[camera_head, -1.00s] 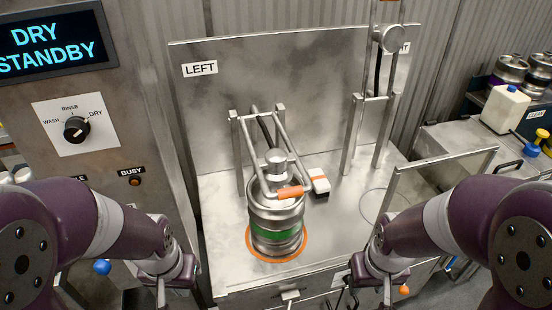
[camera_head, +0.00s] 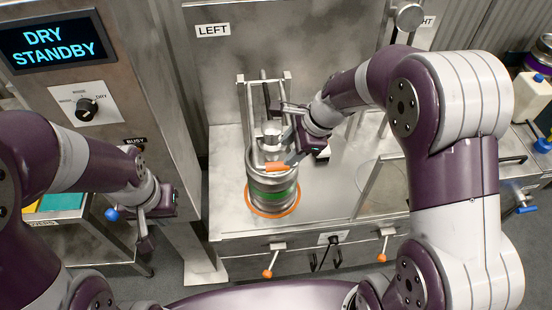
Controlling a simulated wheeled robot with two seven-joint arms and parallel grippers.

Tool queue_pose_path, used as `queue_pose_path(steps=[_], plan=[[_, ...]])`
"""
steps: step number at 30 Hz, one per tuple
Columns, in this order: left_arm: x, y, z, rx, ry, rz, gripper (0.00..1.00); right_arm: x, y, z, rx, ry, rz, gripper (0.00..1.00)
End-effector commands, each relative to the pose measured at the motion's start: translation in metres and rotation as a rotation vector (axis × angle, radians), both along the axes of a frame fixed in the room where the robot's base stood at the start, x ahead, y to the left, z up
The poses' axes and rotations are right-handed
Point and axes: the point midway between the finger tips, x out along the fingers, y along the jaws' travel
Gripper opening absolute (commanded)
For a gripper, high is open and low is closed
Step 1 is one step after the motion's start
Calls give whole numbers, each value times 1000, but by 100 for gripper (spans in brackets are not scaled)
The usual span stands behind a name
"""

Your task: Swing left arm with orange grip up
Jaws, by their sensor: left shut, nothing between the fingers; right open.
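The left station's swing arm (camera_head: 264,140) is down over the steel keg (camera_head: 270,205) with the green band. Its orange grip (camera_head: 276,167) lies in front of the keg's top. My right gripper (camera_head: 288,162) is open at the right end of the orange grip, its fingers pointing down and left; I cannot tell whether they touch it. My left gripper (camera_head: 146,244) is shut and empty, hanging in front of the control cabinet, well left of the keg. The right station's swing arm (camera_head: 406,15) is up, partly cut off at the top of the view.
The keg stands within an orange ring (camera_head: 252,208) on the steel bench (camera_head: 225,180). Orange-tipped levers (camera_head: 268,273) stick out from the bench front. The cabinet (camera_head: 60,78) reads DRY STANDBY. A white jug (camera_head: 531,97) stands at the right.

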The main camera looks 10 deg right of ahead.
Motion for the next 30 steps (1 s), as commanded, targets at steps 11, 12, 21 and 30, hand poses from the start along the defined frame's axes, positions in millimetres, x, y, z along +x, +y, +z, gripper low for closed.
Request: queue_pose_path(steps=[11, 12, 21, 30], plan=[[0, 0, 3, 0, 0, 0, 0, 14, 29, -70, -2, 0, 2, 44], [0, 0, 3, 0, 0, 0, 0, 14, 30, -73, -3, 0, 3, 44], [0, 0, 3, 0, -1, 0, 0, 15, 31, -76, -3, -2, 3, 44], [0, 0, 4, 0, 0, 0, 0, 15, 31, -75, -3, -2, 3, 0]])
